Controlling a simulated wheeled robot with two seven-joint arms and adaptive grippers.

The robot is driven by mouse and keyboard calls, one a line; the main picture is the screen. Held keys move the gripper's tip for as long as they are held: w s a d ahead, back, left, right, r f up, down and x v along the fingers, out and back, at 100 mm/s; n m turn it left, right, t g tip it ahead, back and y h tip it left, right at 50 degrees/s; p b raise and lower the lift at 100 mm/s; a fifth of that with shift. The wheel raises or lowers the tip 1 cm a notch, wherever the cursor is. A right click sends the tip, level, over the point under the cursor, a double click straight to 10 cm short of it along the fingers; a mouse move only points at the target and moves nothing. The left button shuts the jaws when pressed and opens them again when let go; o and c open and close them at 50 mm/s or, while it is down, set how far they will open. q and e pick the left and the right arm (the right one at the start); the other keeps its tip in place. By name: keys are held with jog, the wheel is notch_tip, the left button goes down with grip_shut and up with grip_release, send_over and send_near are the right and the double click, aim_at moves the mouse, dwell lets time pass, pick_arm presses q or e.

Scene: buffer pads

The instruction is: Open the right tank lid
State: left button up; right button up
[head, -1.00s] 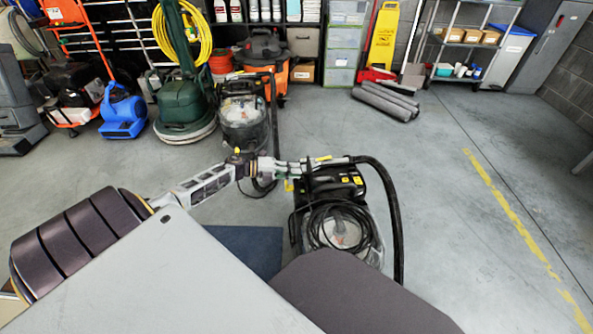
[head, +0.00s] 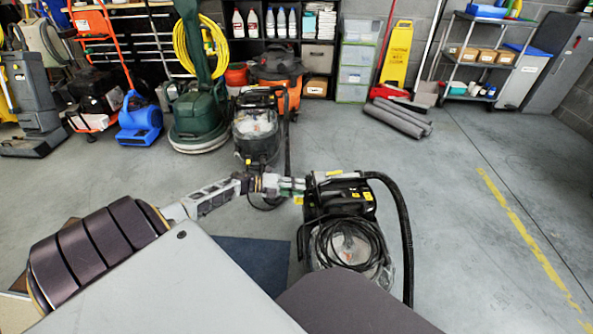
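A black and grey machine with a clear-looking tank (head: 345,248) stands on the floor in the middle of the head view. Its black top (head: 344,198) has yellow parts, a coiled black cable lies over its front, and a black hose curves down its right side. A similar machine with a clear dome (head: 256,124) stands behind it to the left. I cannot tell which part is the right tank lid; no lid looks raised. My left gripper (head: 292,186) is at the upper left of the nearer machine, by its handle. Its fingers are too small to read. My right gripper is out of view.
A green floor machine (head: 199,118), a blue blower (head: 139,120) and an orange vacuum (head: 276,75) line the back left. Grey rolls (head: 398,117) lie near a yellow sign (head: 396,55). The floor to the right is clear.

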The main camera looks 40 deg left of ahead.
pick_arm(q)
jog(key=o, duration=0.3)
jog(key=shift+s+d+f, duration=0.25)
jog(key=shift+d+f, duration=0.4)
jog(key=shift+f, duration=0.2)
jog(key=shift+s+a+r, duration=0.1)
jog(key=shift+s, duration=0.05)
jog(key=shift+w+a+r+v, duration=0.1)
jog(key=shift+r+v, duration=0.05)
jog(key=shift+v, duration=1.8)
jog(key=shift+w+a+r+v, duration=0.1)
jog(key=shift+r+v, duration=0.1)
jog(key=shift+v, duration=1.8)
jog(key=shift+w+r+v, duration=0.15)
jog(key=shift+v, duration=1.8)
jog(key=shift+s+a, duration=0.1)
